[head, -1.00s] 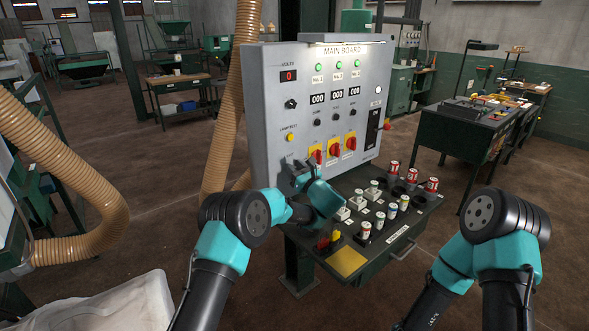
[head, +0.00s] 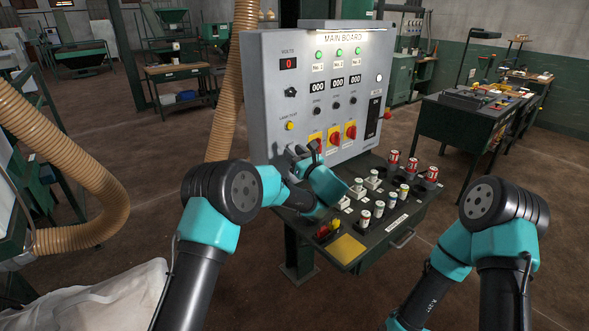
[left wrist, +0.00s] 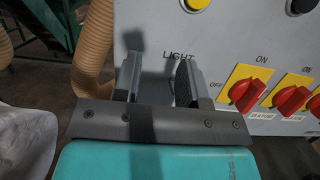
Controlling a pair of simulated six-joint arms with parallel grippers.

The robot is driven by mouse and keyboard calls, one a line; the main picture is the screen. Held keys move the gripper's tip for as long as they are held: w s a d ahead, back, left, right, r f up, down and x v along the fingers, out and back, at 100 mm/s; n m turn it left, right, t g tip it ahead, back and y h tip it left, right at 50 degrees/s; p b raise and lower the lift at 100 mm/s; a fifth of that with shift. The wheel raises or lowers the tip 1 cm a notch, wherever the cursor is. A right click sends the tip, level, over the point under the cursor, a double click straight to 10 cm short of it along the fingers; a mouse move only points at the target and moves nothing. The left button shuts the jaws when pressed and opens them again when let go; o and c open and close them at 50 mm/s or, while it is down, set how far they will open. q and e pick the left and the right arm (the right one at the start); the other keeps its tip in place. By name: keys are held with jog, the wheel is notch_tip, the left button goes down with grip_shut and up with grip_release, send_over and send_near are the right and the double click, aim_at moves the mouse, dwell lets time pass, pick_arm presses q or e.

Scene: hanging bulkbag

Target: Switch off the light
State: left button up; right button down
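The grey MAIN BOARD panel (head: 300,60) stands upright in the head view, with a lit strip (head: 345,37) along its top. In the left wrist view the word LIGHT (left wrist: 178,55) is printed on the panel; any switch below it is hidden or unclear behind my gripper. My left gripper (head: 303,152) is in front of the panel's lower left part. In the left wrist view its two fingers (left wrist: 158,75) are apart with nothing seen held between them. Red rotary switches on yellow plates (left wrist: 250,92) are to its right. My right gripper is out of view.
A dark console shelf (head: 345,250) with fuses and small cylinders juts out below the panel. A yellow button (head: 289,126) and small knobs sit above the rotary switches. Ribbed hoses (head: 75,185) are at left, and a bench (head: 465,125) stands at right.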

pick_arm(q)
jog(key=s+r, duration=0.1)
jog(key=s, duration=1)
jog(key=shift+s+d, duration=0.15)
jog(key=shift+d, duration=0.1)
jog(key=w+d+f+g+h, duration=0.2)
jog(key=w+d+f, duration=0.1)
jog(key=d, duration=0.7)
jog(key=shift+d+f, duration=0.4)
jog(key=shift+f, duration=0.5)
jog(key=x, duration=1.7)
jog(key=shift+w+a, duration=0.15)
jog(key=shift+c, duration=0.2)
grip_shut()
